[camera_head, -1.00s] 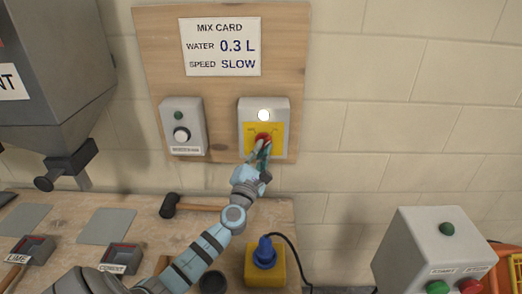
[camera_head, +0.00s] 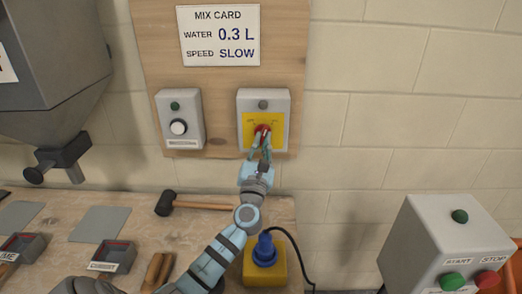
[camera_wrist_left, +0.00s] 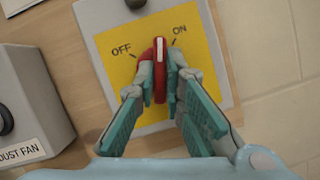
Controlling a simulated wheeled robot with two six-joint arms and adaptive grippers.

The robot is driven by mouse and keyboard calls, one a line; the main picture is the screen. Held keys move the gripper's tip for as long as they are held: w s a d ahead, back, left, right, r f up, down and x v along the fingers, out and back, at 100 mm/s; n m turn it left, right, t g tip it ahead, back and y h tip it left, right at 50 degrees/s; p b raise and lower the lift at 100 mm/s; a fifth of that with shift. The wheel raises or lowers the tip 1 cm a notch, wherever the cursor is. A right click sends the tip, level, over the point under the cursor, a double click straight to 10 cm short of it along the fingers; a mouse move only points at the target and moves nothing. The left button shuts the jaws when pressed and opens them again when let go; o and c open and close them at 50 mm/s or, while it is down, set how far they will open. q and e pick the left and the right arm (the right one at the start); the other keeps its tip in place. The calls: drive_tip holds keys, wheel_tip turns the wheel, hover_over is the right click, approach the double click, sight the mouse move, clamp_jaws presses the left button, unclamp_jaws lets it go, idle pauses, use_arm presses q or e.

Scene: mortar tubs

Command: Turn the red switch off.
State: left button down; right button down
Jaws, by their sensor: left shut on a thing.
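The red switch (camera_head: 262,131) sits on a yellow plate (camera_head: 247,121) on a grey box (camera_head: 279,100) fixed to a wooden board. In the left wrist view, the red switch (camera_wrist_left: 160,51) has a white line pointing up the picture, between the OFF label (camera_wrist_left: 121,50) and the ON label (camera_wrist_left: 180,30). The round lamp (camera_head: 263,105) above the plate is dark grey. My left gripper (camera_head: 259,146) also shows in the left wrist view (camera_wrist_left: 161,84), shut on the switch handle with one finger on each side. My right gripper is out of view.
Below are a mallet (camera_head: 190,204), a blue-and-yellow device (camera_head: 265,265) and small trays on the bench (camera_head: 60,210). A start/stop box (camera_head: 430,235) stands at right.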

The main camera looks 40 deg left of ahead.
use_arm(q)
drive_tip(key=n+y+b, duration=0.1)
drive_tip(key=n, duration=0.1)
drive_tip(key=n+g+y+b, duration=0.1)
drive_tip(key=n+y, duration=0.1)
drive_tip(key=n, duration=0.1)
drive_tip(key=shift+w+d+f+n, duration=0.1)
drive_tip(key=shift+d+f+n, duration=0.1)
drive_tip(key=shift+n, duration=0.1)
drive_tip(key=n+g+y+b, duration=0.1)
drive_tip(key=n+b, duration=0.1)
drive_tip(key=n, duration=0.2)
drive_tip(key=shift+w+g, duration=0.1)
drive_tip(key=shift+g, duration=0.3)
drive_tip(key=shift+w+d+r+n+g+y+b, duration=0.1)
drive_tip(key=shift+n+g+y+b, duration=0.4)
drive_tip(key=shift+n, duration=0.95)
drive_tip(key=shift+s+r+n+g+y, duration=0.1)
drive_tip(key=shift+n+g+y, duration=0.15)
drive_tip(key=shift+n+g, duration=0.9)
drive_tip(key=shift+w+d+r+n+g+y+b, duration=0.1)
drive_tip(key=shift+n+g+y+b, duration=0.2)
drive_tip(key=shift+n, duration=1.4)
drive_tip(key=c, duration=1.7)
unclamp_jaws()
drive_tip(key=shift+a, duration=0.1)
